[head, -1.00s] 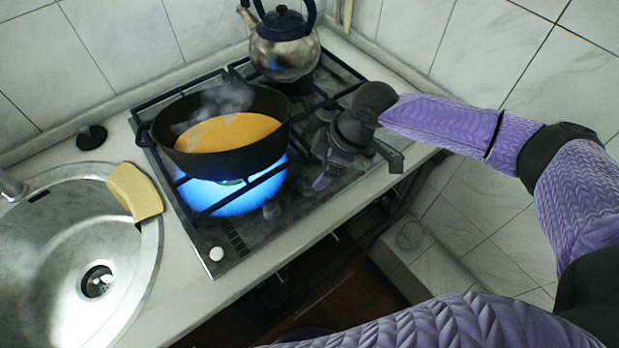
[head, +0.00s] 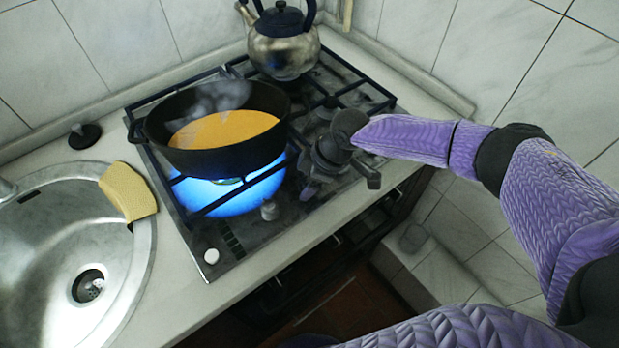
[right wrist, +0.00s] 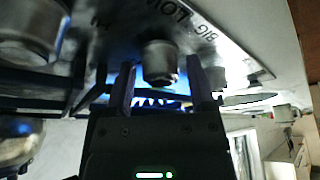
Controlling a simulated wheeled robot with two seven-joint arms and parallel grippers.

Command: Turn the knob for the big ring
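In the right wrist view a metal knob (right wrist: 160,62) stands between the two fingers of my right gripper (right wrist: 161,80). The fingers are open, with a gap visible on each side of the knob. The panel lettering beside it reads "BIG" and "LOW". In the head view my right gripper (head: 308,188) is low over the right front of the hob (head: 240,248); its fingers are partly hidden by its own body. A big blue flame (head: 228,195) burns under the black pot (head: 215,155) of orange soup. My left gripper is not in view.
A metal kettle (head: 283,50) stands at the back of the hob. Another knob (head: 269,210) and a white button (head: 211,256) are at the front. A sink (head: 60,270) with a yellow sponge (head: 128,190) is at left. Tiled walls stand behind.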

